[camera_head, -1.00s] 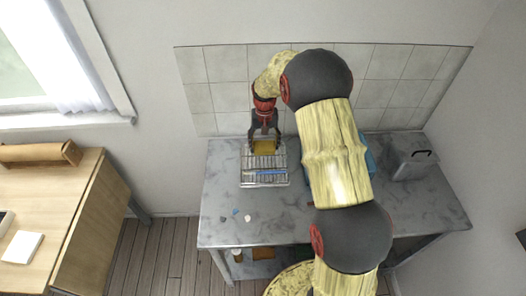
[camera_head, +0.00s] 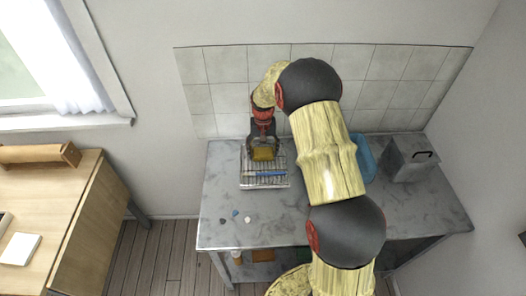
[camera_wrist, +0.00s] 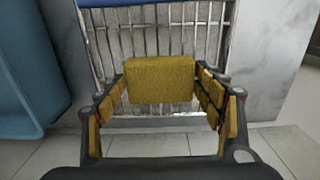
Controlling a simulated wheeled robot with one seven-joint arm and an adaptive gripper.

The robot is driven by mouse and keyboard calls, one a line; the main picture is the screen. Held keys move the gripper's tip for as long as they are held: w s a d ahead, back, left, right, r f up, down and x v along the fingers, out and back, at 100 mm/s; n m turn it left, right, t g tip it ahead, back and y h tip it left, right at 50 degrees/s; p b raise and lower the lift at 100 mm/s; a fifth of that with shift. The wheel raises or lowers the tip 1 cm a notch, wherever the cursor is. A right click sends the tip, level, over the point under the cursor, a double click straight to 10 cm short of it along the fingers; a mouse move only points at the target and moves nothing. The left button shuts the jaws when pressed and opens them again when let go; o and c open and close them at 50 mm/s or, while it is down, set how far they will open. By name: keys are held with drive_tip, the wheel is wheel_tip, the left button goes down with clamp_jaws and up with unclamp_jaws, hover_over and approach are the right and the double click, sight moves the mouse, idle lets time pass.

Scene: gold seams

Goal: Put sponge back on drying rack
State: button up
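The yellow sponge (camera_head: 263,154) is held between the fingers of my gripper (camera_head: 263,149), above the back part of the wire drying rack (camera_head: 246,184). In the wrist view, the sponge (camera_wrist: 160,80) sits between the two fingertips (camera_wrist: 162,85), with the metal bars of the rack (camera_wrist: 155,14) beyond it. The fingers lie along its left and right sides. I cannot tell whether its underside touches the bars.
A blue brush-like item (camera_head: 265,174) lies across the front of the rack. Small pieces (camera_head: 236,213) lie on the grey counter (camera_head: 290,222) at front left. A blue basin (camera_head: 364,160) and a grey lidded box (camera_head: 408,160) stand to the right. The tiled wall is behind.

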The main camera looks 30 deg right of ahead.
drive_tip(key=shift+o, duration=1.4)
drive_tip(key=shift+r, duration=0.1)
wheel_tip(320, 180, up, 12)
drive_tip(key=p, duration=0.2)
wheel_tip(320, 180, up, 9)
drive_tip(key=n+t, duration=0.1)
hover_over(263, 152)
drive_tip(key=s+a, duration=0.3)
drive_tip(key=s, duration=0.1)
drive_tip(key=s+a+r+n+t, duration=0.15)
drive_tip(key=s+a+r, duration=0.35)
drive_tip(key=s+r, duration=0.55)
drive_tip(key=s+a+n+t, duration=0.1)
drive_tip(key=s+a, duration=0.1)
drive_tip(key=s, duration=0.7)
drive_tip(key=s+a+r+n+t, duration=0.1)
drive_tip(key=s+a+t, duration=0.1)
drive_tip(key=s, duration=0.8)
drive_tip(key=shift+s+a+r, duration=0.25)
drive_tip(key=shift+a+r, duration=0.05)
drive_tip(key=shift+a, duration=0.1)
